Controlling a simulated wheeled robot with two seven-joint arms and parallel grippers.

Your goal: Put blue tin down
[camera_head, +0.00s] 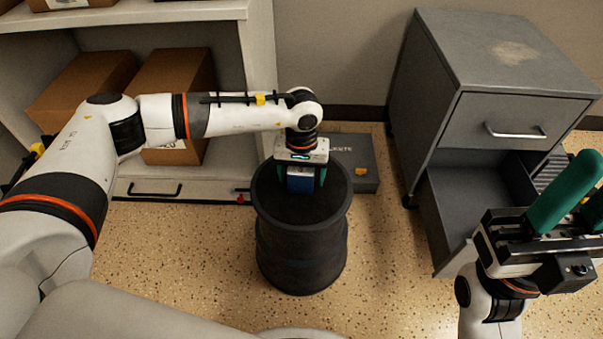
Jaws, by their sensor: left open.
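The blue tin (300,182) is a small box with a pale top edge. It is over the top of the black drum (322,207), between the fingers of my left gripper (305,180). The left gripper points down and is open, with a finger on either side of the tin. The tin appears to rest on the drum top, though its base is hard to make out. My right gripper (573,205) has green fingers, stands apart and looks empty at the right edge. One of its fingers is partly cut off by the picture edge.
A grey cabinet (430,100) with an open lower drawer (452,205) stands at the right, behind my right gripper. A dark flat box (362,160) lies on the floor behind the drum. A shelf (258,70) with cardboard boxes (172,85) stands at the left. Speckled floor (390,270) is clear between drum and drawer.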

